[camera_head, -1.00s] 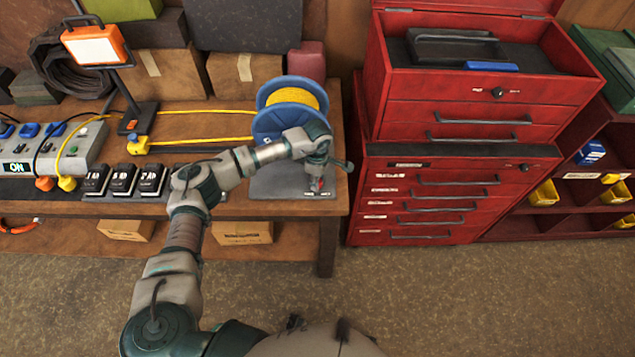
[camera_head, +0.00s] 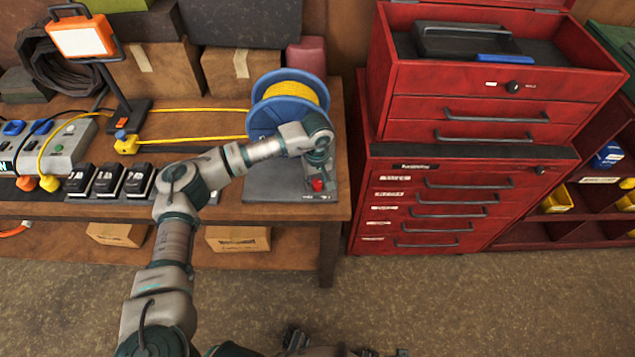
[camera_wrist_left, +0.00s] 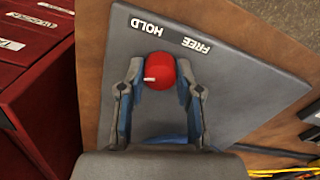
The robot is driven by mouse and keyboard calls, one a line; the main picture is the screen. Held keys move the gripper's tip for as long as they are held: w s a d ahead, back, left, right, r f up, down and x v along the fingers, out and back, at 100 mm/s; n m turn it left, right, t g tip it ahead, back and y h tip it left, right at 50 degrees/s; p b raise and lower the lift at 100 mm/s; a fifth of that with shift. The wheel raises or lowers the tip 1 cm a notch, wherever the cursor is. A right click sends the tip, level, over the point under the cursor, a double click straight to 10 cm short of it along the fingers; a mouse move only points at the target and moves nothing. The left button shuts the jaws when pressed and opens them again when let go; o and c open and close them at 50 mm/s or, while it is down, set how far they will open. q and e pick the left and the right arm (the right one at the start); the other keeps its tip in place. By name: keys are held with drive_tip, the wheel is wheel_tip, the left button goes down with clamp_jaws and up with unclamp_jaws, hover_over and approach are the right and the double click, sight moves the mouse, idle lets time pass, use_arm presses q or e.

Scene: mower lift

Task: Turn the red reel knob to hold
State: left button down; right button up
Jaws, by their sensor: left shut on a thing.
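The red reel knob (camera_head: 318,185) sits on the grey base plate (camera_head: 262,190) at the front right of the workbench, in front of the blue reel (camera_head: 283,115) with yellow cord. In the left wrist view the round red knob (camera_wrist_left: 162,68) has a white mark on its left side. Above it are the labels HOLD (camera_wrist_left: 146,26) and FREE (camera_wrist_left: 196,45), upside down. My left gripper (camera_wrist_left: 161,75) has one finger on each side of the knob and is shut on it. In the head view my left gripper (camera_head: 317,172) reaches down over the knob. My right gripper is not identifiable in view.
A red tool chest (camera_head: 440,215) stands close to the right of the bench. Black switches (camera_head: 108,180) and a power strip (camera_head: 60,150) lie to the left. Yellow cord (camera_head: 190,140) runs across the bench to the reel. A work lamp (camera_head: 82,37) stands at the back left.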

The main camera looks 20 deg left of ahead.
sight(317, 182)
use_arm(q)
drive_tip(key=shift+w+r+m+b, duration=0.2)
drive_tip(key=shift+m+b, duration=0.2)
drive_tip(key=shift+m, duration=0.5)
use_arm(e)
drive_tip(key=shift+w+r, duration=0.2)
drive_tip(key=shift+r, duration=0.55)
drive_tip(key=shift+w+r, duration=0.2)
drive_tip(key=shift+r, duration=0.5)
drive_tip(key=shift+w, duration=0.1)
use_arm(q)
drive_tip(key=c, duration=1.1)
unclamp_jaws()
drive_tip(key=o, duration=0.3)
drive_tip(key=shift+s+f, duration=0.1)
wheel_tip(317, 182, up, 12)
drive_tip(key=shift+f, duration=0.1)
